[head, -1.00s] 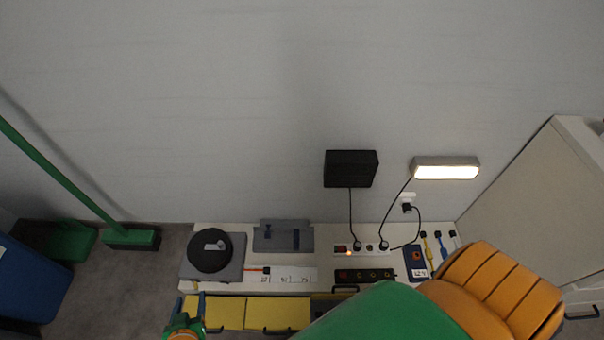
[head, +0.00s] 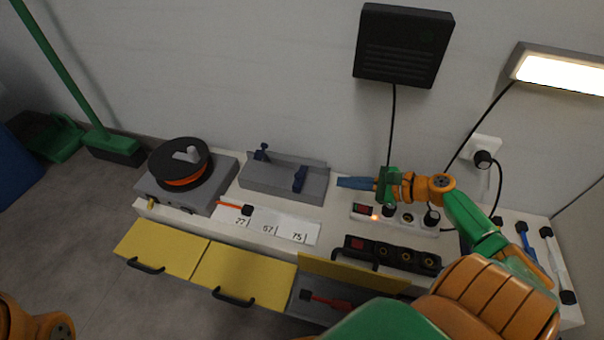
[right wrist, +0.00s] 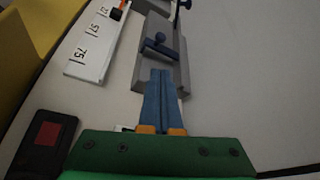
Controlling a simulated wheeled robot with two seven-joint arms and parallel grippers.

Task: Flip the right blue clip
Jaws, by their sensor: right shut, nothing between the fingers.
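The right blue clip (head: 300,179) stands at the right end of a grey fixture (head: 275,186) on the white worktop. The left blue clip (head: 261,152) is at the fixture's back left. My right gripper (head: 340,182) is shut and empty, its blue fingers pointing left toward the right clip with a small gap. In the right wrist view, the shut fingertips (right wrist: 161,72) are just short of the right clip (right wrist: 160,46), over the near end of the fixture (right wrist: 181,75). My left gripper is out of view; only an orange part of my left arm shows at the lower left.
A white power strip (head: 420,222) lies under my right gripper, with a black socket strip (head: 392,254) in front. A spool (head: 181,163) sits left of the fixture. A numbered white strip (head: 275,226) lies in front. Yellow drawers (head: 240,275) are below.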

